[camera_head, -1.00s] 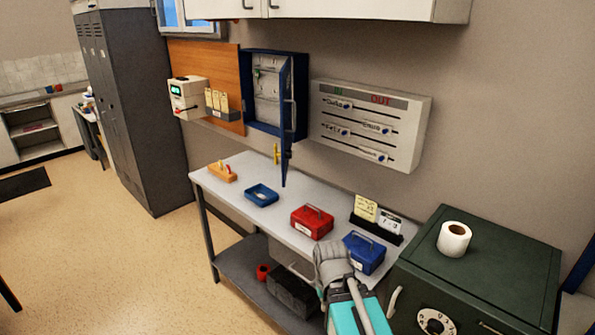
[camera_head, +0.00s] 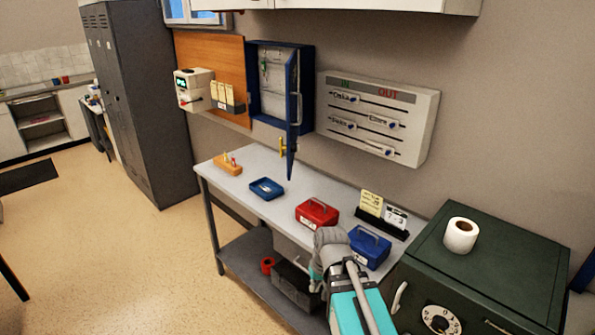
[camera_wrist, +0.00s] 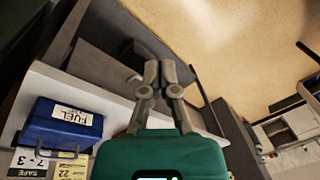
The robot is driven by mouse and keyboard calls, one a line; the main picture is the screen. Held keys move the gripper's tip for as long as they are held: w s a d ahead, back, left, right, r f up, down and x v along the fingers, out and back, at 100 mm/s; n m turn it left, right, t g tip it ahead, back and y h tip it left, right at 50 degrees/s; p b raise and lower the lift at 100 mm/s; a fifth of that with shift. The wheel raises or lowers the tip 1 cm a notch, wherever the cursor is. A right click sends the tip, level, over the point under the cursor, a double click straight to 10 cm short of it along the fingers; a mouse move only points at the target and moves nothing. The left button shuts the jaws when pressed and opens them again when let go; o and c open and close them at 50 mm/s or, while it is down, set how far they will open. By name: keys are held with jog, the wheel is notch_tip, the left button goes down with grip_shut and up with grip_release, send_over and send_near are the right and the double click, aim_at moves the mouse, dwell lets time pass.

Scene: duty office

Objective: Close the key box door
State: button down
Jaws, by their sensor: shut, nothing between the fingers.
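The blue key box (camera_head: 254,90) hangs on the wall above the workbench in the head view, with its pale inside and some keys showing. Its blue door (camera_head: 293,110) stands open, swung out from the box's right side and seen nearly edge-on. A handle shows on the door, and a yellow key-like item hangs near its lower edge. My gripper (camera_wrist: 160,73) is shut and empty in the wrist view, beside the bench. My arm is low at the bench front in the head view, well apart from the door. The key box is not in the wrist view.
The bench (camera_head: 325,180) carries a blue tray (camera_head: 267,189), a red cash box (camera_head: 317,213) and a blue box (camera_head: 369,247), which also shows in the wrist view (camera_wrist: 60,127). A green safe (camera_head: 480,270) stands at right. An IN/OUT board (camera_head: 375,115) hangs right of the door.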

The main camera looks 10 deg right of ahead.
jog(key=w+r+m+t+y+b, duration=0.1)
jog(key=w+r+m+t+y, duration=0.2)
jog(key=w, duration=0.6)
jog(key=w+r+m+t+y, duration=0.1)
jog(key=w+r+t+y, duration=0.25)
jog(key=w, duration=0.55)
jog(key=w+d+r+m+t+y+b, duration=0.1)
jog(key=w+d+r+m+t, duration=0.6)
jog(key=w+d+r, duration=0.2)
jog(key=shift+w+d+r+t, duration=0.35)
jog(key=shift+w+d, duration=0.25)
jog(key=shift+w, duration=0.55)
jog(key=shift+w, duration=0.1)
jog(key=s+a+x, duration=0.1)
jog(key=a+x, duration=0.1)
jog(key=x, duration=1)
jog(key=shift+a, duration=0.45)
